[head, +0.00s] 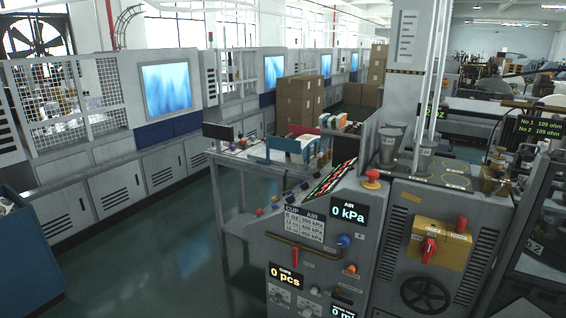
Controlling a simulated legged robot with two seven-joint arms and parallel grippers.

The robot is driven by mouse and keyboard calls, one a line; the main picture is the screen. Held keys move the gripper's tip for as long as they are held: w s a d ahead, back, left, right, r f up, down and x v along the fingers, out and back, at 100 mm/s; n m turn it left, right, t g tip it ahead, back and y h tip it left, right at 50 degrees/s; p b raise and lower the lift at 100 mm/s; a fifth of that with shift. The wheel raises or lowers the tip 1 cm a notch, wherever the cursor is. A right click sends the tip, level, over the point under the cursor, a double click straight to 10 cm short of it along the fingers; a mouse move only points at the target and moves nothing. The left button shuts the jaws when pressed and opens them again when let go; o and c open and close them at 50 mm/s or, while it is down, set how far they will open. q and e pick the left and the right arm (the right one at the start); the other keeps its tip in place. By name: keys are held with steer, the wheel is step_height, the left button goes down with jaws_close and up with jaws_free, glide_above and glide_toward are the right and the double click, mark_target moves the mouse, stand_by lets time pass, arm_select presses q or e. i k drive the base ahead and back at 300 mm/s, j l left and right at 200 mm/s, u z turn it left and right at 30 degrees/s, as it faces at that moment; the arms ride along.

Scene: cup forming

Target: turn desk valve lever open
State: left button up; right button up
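A grey machine desk (310,225) stands right of centre in the head view. A small red lever (295,257) hangs down below a brass pipe (290,240) on its front; it may be the desk valve lever. A blue knob (344,241) and an orange knob (351,269) sit to its right. A larger red handle (430,249) is on a yellow box (440,240) farther right. Which one is the desk valve is not clear. An AIR display (348,214) reads 0 kPa. Neither of my grippers is in view.
A red button (372,176) tops the machine. A black handwheel (425,295) sits low on the right cabinet. Grey cups (389,145) stand on its top. A workbench (250,160) with books is behind. The green floor (150,260) at left is clear.

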mark_target(296, 248)
steer(key=i+j+u, duration=0.3)
steer(key=i+u, duration=0.35)
steer(key=i, duration=0.15)
